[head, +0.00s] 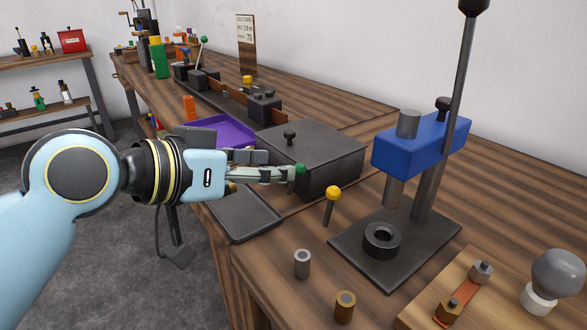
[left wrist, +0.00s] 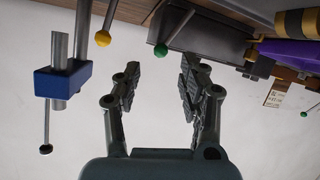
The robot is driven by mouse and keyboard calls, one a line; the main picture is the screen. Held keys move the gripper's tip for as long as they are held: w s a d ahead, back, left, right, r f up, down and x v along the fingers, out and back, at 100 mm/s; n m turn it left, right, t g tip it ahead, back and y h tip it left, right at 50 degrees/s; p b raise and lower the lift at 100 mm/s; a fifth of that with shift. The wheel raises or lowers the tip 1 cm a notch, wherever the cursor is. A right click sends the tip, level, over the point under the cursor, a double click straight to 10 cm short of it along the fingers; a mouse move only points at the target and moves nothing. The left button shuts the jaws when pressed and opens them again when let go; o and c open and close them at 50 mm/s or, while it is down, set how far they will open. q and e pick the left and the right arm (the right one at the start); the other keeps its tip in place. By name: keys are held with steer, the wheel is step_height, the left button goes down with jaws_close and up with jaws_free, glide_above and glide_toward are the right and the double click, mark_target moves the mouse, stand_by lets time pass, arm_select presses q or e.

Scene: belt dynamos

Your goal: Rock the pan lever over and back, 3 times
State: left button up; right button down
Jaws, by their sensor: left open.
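A lever with a green ball knob (head: 299,169) stands at the front of a dark lidded box (head: 318,150). A second lever with a yellow ball knob (head: 333,192) stands to its right; I cannot tell from labels which is the pan lever. My left gripper (head: 290,176) is open and level, its fingertips close to the green knob and partly covering its rod. In the left wrist view the green knob (left wrist: 160,50) shows in the gap between the two fingers (left wrist: 159,75), just past the tips, with no contact visible. My right gripper is not in view.
A blue-headed press (head: 415,143) on a dark plate stands right of the levers. A shallow dark tray (head: 245,215) lies below my left gripper, with a purple tray (head: 218,128) behind. A grey cylinder (head: 302,263) and a brass one (head: 345,305) stand near the front edge.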

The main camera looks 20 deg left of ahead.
mark_target(295, 181)
arm_select(q)
steer(key=x, duration=0.4)
steer(key=shift+w+f, duration=0.1)
steer(key=shift+w, duration=0.05)
steer(key=shift+w+d+f, duration=0.15)
steer(key=shift+w+d, duration=0.05)
steer(key=shift+w, duration=0.2)
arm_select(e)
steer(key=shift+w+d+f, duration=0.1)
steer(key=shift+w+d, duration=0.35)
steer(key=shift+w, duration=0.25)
arm_select(q)
jaws_close()
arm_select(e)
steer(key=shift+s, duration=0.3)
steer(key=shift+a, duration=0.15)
